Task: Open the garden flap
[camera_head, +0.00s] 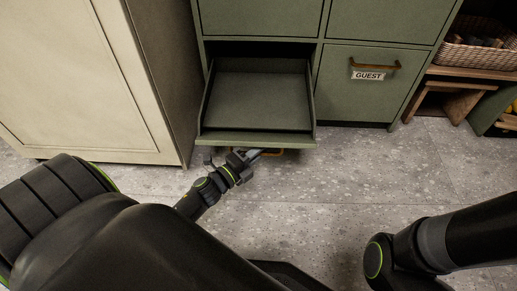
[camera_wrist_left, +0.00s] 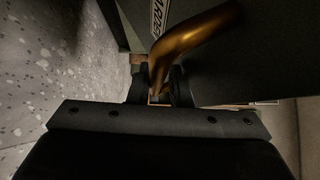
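A green flap (camera_head: 258,138) at the bottom of the green cabinet is folded down, showing a dark, empty-looking compartment. Its label does not show in the head view. A brass handle (camera_head: 272,153) peeks out below its front edge. My left gripper (camera_head: 252,156) is at this handle. In the left wrist view the brass handle (camera_wrist_left: 192,40) runs down between the two fingers of my left gripper (camera_wrist_left: 158,90), which close around its end. A partly cut-off label (camera_wrist_left: 157,17) shows at the top there. My right gripper is out of view.
A closed front marked GUEST (camera_head: 370,90) with a brass handle is right of the open flap. A cream cabinet (camera_head: 85,75) stands close on the left. A wooden bench (camera_head: 455,95) with a basket (camera_head: 480,45) is at right. Grey floor (camera_head: 330,190) is clear in front.

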